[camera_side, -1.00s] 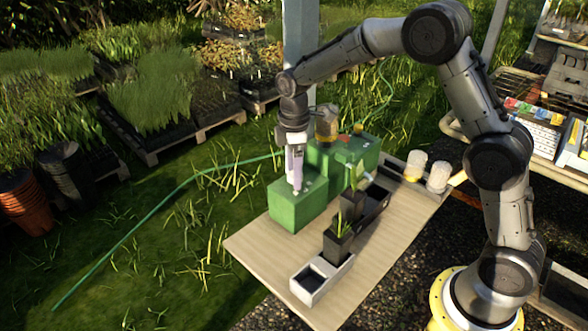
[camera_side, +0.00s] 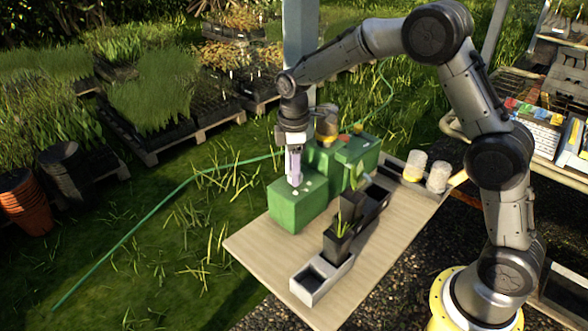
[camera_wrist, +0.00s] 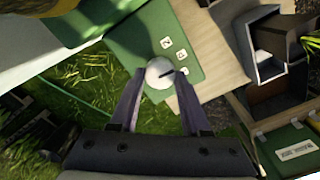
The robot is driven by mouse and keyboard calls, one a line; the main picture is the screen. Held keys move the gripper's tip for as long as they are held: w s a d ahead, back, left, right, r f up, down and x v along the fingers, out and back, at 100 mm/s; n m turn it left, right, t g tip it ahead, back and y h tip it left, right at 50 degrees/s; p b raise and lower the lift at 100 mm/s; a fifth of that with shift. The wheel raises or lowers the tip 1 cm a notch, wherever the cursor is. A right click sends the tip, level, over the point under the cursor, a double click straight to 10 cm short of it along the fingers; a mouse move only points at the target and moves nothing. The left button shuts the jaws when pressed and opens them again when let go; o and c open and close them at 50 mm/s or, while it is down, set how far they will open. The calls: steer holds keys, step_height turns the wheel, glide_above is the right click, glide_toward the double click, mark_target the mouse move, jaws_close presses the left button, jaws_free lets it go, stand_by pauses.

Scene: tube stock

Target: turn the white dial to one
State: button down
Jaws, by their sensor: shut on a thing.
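The white dial (camera_wrist: 159,73) is a round knob with a dark pointer line, on top of a green box (camera_wrist: 195,18). In the wrist view the pointer line runs toward the right. Small white labels (camera_wrist: 167,43) with marks too small to read lie on the box beside the dial. My gripper (camera_wrist: 157,86) is shut on the dial, a pale finger on each side of it. In the side view my gripper (camera_side: 295,182) points down onto the top of the green box (camera_side: 297,207), and the fingers hide the dial there.
A second green box (camera_side: 358,155) stands behind the first. Dark plant pots (camera_side: 338,243) and a grey tray (camera_side: 318,283) stand to the right on the wooden table (camera_side: 262,245). Two pale-lidded jars (camera_side: 415,163) stand at the far right. The table's front left is clear.

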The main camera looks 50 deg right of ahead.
steer(key=m, duration=0.4)
steer(key=shift+m, duration=0.3)
steer(key=shift+w+m, duration=0.1)
steer(key=shift+m, duration=1.6)
steer(key=shift+c, duration=1.9)
jaws_free()
steer(key=shift+r, duration=0.1)
step_height(320, 180, up, 14)
